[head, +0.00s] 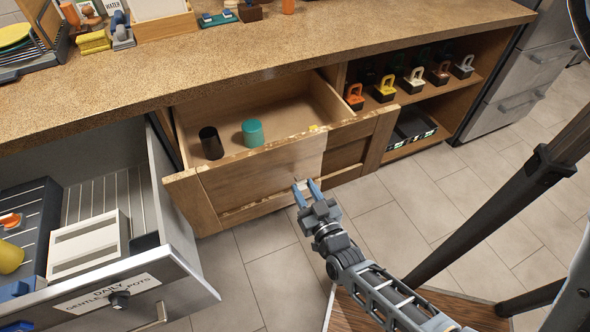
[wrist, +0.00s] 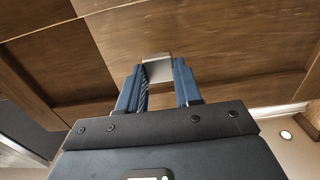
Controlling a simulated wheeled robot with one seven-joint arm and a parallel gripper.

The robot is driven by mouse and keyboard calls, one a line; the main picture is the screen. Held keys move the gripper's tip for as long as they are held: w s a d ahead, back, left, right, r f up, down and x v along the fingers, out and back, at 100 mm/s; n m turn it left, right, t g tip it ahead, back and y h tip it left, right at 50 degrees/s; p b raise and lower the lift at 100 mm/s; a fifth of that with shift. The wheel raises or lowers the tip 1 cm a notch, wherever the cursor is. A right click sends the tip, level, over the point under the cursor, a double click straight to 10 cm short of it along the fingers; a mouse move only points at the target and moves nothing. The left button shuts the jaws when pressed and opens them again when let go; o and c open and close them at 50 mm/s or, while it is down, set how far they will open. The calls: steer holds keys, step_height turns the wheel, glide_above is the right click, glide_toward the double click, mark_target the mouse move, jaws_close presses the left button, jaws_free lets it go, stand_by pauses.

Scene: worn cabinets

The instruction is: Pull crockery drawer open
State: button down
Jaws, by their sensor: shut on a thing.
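The wooden drawer (head: 255,174) in the middle of the counter stands pulled well out, its inside visible from above. A black cup (head: 211,143) and a teal cup (head: 253,133) stand inside it, and a small yellow thing (head: 316,127) shows by its front right. My gripper (head: 304,185) is at the drawer's front face. In the wrist view, its blue fingers are shut on a pale metal handle (wrist: 157,70) on the wooden front (wrist: 225,40). Most of the handle is hidden by the fingers in the head view.
A grey metal drawer (head: 150,275) labelled "DAILY" stands open at the left, close to the wooden drawer. An open shelf (head: 430,92) with several padlock-shaped things is at the right. Tiled floor (head: 400,215) is free in front.

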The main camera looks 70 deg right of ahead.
steer(key=shift+v, duration=2)
steer(key=c, duration=0.8)
jaws_free()
steer(key=shift+o, duration=0.2)
